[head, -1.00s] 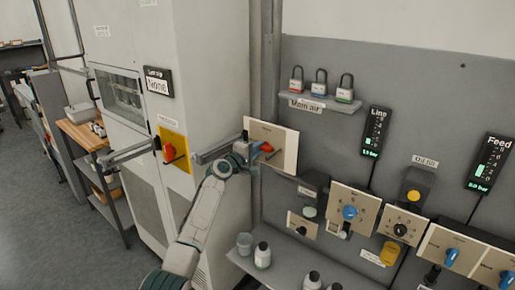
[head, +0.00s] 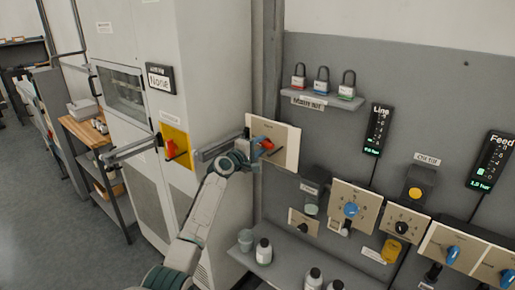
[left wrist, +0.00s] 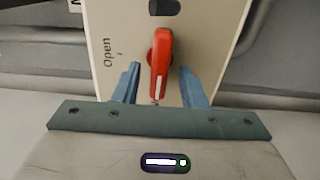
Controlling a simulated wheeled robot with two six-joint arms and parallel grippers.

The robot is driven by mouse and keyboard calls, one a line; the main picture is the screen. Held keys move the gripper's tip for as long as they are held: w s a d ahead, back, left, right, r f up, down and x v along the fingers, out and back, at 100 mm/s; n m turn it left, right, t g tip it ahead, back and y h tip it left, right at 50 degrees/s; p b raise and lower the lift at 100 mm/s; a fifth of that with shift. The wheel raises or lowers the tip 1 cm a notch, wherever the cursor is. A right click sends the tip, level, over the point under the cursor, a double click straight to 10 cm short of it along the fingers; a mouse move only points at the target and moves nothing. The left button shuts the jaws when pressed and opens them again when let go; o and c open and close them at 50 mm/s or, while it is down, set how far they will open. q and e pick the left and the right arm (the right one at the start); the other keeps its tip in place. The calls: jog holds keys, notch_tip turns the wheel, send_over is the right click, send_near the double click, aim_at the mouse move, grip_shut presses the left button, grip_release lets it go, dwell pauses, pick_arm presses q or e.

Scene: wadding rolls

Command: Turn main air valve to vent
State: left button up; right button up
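The main air valve is a beige plate (head: 287,150) with a red handle (head: 264,142) on the wall panel's left end. In the left wrist view the red handle (left wrist: 160,62) points down towards my gripper, with the word "Open" printed to its left. My left gripper (head: 252,151) is at the plate. In the left wrist view its two blue fingers (left wrist: 160,88) stand apart on either side of the handle, with a gap visible on each side. The plate's far part is cut off there. My right gripper is out of view.
A yellow plate (head: 177,147) with another red handle is on the cabinet to the left. A shelf (head: 322,101) with padlocks is above right. Line (head: 377,130) and Feed (head: 490,160) displays and several blue-knobbed plates are to the right. Bottles stand on the lower ledge (head: 290,277).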

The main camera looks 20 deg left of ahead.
pick_arm(q)
jog(key=b+v, duration=0.2)
jog(key=v, duration=0.8)
jog(key=shift+s, duration=0.35)
jog(key=shift+a, duration=0.2)
jog(key=s+a+f+m+g+y, duration=0.1)
jog(key=s+f+g+y, duration=0.15)
jog(key=f, duration=1.05)
jog(key=s+a+f+m+g+y, duration=0.1)
jog(key=s+f, duration=0.3)
jog(key=f, duration=0.9)
jog(key=s+a+f+m+g+y, duration=0.15)
jog(key=s+f, duration=0.25)
jog(key=f, duration=0.9)
jog(key=s+f+m+g+y, duration=0.1)
jog(key=s+f+m+g, duration=0.25)
jog(key=s+f, duration=1.4)
jog(key=s+d+f+m+g, duration=0.1)
jog(key=s+f, duration=0.5)
jog(key=s, duration=0.8)
jog(key=s+d+f+m+g, duration=0.1)
jog(key=s+f+m+g, duration=0.3)
jog(key=s, duration=1)
jog(key=s+d+f+m+g+y, duration=0.1)
jog(key=s+f+m+g, duration=0.1)
jog(key=s+f, duration=0.7)
jog(key=s, duration=0.5)
jog(key=shift+s+f+m+b, duration=0.15)
jog(key=shift+f+m+b, duration=0.1)
jog(key=shift+m+b, duration=0.05)
